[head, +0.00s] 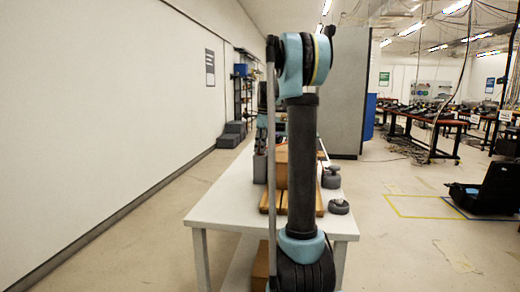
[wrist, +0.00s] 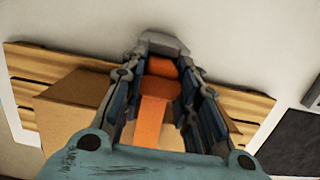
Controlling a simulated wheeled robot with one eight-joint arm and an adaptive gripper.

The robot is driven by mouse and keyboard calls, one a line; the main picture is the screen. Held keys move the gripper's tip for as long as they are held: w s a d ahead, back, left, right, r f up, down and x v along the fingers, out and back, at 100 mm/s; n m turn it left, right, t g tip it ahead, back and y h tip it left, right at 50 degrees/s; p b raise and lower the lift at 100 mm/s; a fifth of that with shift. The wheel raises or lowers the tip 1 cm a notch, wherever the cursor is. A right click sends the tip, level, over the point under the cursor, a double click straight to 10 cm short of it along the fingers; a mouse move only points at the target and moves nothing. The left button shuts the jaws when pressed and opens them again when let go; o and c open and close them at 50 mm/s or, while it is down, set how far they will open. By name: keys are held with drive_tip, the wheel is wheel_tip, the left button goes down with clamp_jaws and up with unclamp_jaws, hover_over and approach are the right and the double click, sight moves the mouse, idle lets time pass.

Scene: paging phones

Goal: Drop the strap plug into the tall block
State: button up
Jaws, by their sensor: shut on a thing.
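In the wrist view my gripper (wrist: 162,50) points away with its fingers closed in around an orange piece (wrist: 156,112), which I take to be the strap plug. Its orange band runs down between the fingers; a grey shape at the fingertips cannot be told apart from them. A tan block (wrist: 75,100) lies under and beside the fingers, partly hidden by them. In the head view a brown block (head: 282,168) stands tall on the table, mostly behind my arm; it may be the tall block. My gripper is hidden behind my arm there.
A slatted wooden board (wrist: 35,62) lies under the block on the white table (head: 225,205). A grey block (head: 260,168) stands at the left, and grey weight-like objects (head: 331,178) (head: 339,207) stand at the right. The table's left front is clear.

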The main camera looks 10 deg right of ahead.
drive_tip(key=shift+f, duration=0.5)
idle(0.5)
drive_tip(key=o, duration=0.8)
drive_tip(key=shift+s+d+r, duration=0.1)
drive_tip(key=shift+d+r, duration=0.1)
drive_tip(key=shift+r, duration=1.6)
drive_tip(key=shift+s+d+r, duration=0.1)
drive_tip(key=shift+d+r, duration=0.15)
drive_tip(key=shift+r, duration=1.6)
drive_tip(key=shift+d+r, duration=0.2)
drive_tip(key=shift+r, duration=1.6)
